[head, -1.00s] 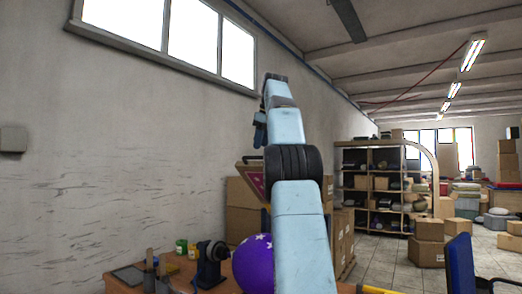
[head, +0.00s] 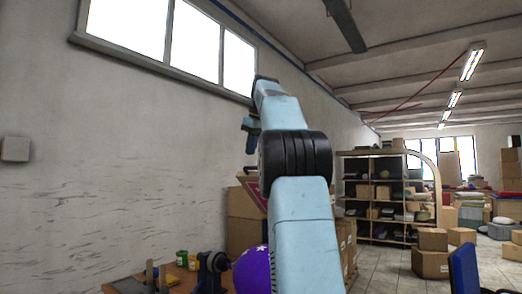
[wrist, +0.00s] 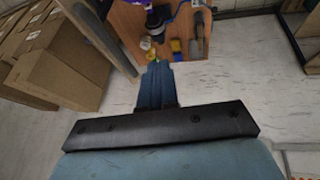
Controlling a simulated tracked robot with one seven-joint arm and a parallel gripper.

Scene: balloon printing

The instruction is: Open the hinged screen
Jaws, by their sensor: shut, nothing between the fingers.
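A tilted wooden frame with a pink-red panel, which looks like the hinged screen (head: 249,185), shows in the head view just left of my arm. My arm hides part of it, so its hinge and angle cannot be told. My gripper (head: 251,146) is above the frame in the head view, apart from it in the picture, pointing down. In the wrist view my blue gripper (wrist: 158,66) is shut and empty, above the floor beside the wooden table (wrist: 128,20). A dark bar (wrist: 98,35) runs diagonally to its left; I cannot tell if it belongs to the screen.
A purple balloon with white stars (head: 252,270) is on the table, partly behind my arm. A dark device (head: 211,268) and small pots (head: 182,257) stand beside it. Cardboard boxes (wrist: 62,60) are at left in the wrist view. Open tiled floor (wrist: 235,75) lies right.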

